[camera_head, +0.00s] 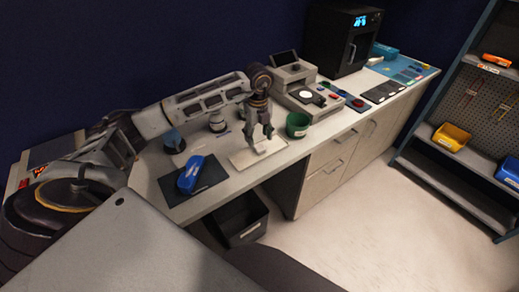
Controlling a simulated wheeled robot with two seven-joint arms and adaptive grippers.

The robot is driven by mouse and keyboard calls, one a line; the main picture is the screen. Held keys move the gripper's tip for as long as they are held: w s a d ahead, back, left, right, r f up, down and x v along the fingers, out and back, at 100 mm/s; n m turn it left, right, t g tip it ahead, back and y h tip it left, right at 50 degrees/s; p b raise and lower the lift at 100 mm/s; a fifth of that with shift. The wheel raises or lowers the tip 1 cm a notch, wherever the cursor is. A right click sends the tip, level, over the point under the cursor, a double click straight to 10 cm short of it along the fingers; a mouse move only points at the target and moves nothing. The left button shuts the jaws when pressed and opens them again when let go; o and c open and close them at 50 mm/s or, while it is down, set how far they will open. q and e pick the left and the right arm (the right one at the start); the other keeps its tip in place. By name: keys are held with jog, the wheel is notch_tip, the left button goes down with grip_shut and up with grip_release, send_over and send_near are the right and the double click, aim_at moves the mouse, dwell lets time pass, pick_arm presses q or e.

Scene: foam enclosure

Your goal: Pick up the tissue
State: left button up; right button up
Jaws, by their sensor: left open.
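My left gripper (261,137) reaches in from the left over the bench and points down, its fingers apart. Below it is a pale flat tray or mat (240,160). A small whitish thing, which looks like the tissue (262,149), is on the pale mat just under the fingertips. I cannot tell whether the fingers touch it. My right gripper is out of view.
A blue object (190,175) lies on a dark mat (210,178) to the left. A green cup (297,125) stands close right of the gripper. Behind are a grey machine (298,88) and a black printer-like box (342,42). A black bin (240,222) sits under the bench.

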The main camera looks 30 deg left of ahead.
aim_at(260, 147)
pick_arm(q)
jog(key=shift+f, duration=0.1)
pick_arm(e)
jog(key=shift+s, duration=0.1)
pick_arm(q)
jog(key=shift+d+f, duration=0.1)
jog(key=shift+f, duration=0.5)
notch_tip(260, 147, down, 3)
jog(key=shift+w+d+r+p, duration=0.1)
jog(key=shift+w+r+p, duration=0.05)
jog(key=shift+p, duration=0.35)
jog(key=shift+f, duration=0.55)
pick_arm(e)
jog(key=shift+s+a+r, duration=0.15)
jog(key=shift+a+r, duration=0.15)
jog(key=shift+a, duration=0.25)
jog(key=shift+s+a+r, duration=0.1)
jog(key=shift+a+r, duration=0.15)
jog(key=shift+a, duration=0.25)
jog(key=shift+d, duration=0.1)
pick_arm(q)
jog(key=shift+c, duration=0.2)
jog(key=c, duration=0.7)
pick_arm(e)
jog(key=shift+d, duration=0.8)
